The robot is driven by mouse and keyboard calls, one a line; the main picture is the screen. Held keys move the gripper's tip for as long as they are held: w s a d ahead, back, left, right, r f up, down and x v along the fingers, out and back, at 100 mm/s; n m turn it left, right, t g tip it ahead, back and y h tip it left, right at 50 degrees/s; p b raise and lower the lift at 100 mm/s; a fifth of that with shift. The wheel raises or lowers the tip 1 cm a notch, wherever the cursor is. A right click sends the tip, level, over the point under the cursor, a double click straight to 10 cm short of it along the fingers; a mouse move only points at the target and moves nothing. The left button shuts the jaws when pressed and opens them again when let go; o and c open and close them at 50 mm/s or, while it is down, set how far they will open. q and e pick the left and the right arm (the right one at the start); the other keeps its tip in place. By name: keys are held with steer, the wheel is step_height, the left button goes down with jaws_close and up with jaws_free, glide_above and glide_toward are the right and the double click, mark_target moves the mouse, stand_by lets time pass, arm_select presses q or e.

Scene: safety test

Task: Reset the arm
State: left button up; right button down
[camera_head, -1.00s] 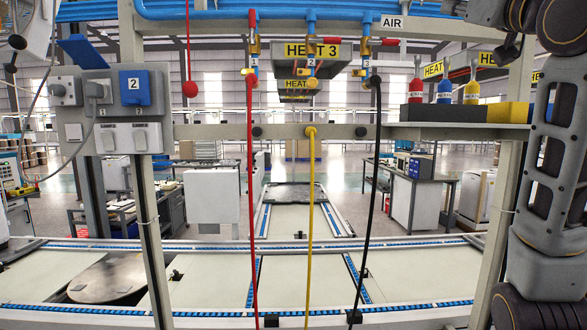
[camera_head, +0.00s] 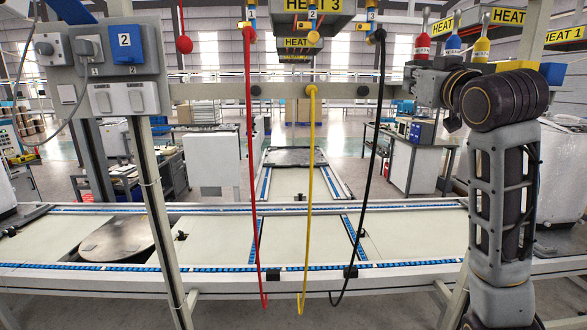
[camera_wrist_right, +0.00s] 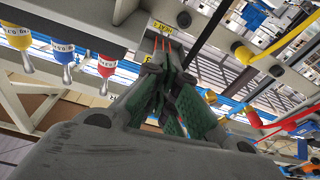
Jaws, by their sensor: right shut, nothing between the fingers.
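My right arm (camera_head: 503,200) rises at the right of the head view and bends left at its top. My left gripper is not in view.
A red hose (camera_head: 248,170), yellow hose (camera_head: 311,170) and black hose (camera_head: 374,150) hang left of the gripper. A socket panel (camera_head: 98,62) is at left. The conveyor (camera_head: 210,238) lies beyond.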

step_height(320, 180, down, 41)
steer(key=s+a+g, duration=0.1)
steer(key=a+g, duration=0.2)
steer(key=g, duration=0.4)
steer(key=s+f+g+h, duration=0.1)
steer(key=s+f+g, duration=0.1)
steer(key=s+f, duration=0.45)
steer(key=s+f+g, duration=0.2)
steer(key=s+f, duration=0.2)
steer(key=f, duration=0.6)
steer(key=s+f+g, duration=0.3)
steer(key=s+f, duration=0.4)
steer(key=s, duration=0.2)
steer(key=s+f+g, duration=0.2)
steer(key=s+f, duration=0.4)
steer(key=s, duration=0.4)
step_height(320, 180, down, 34)
steer(key=s+g, duration=0.1)
steer(key=s, duration=0.2)
steer(key=s+d+f, duration=0.2)
steer(key=s+f, duration=0.7)
steer(key=s, duration=0.1)
steer(key=s+d+f+g, duration=0.1)
steer(key=s+d+f, duration=0.2)
steer(key=s+f, duration=0.7)
steer(key=shift+s+h, duration=0.3)
steer(key=shift+s, duration=0.25)
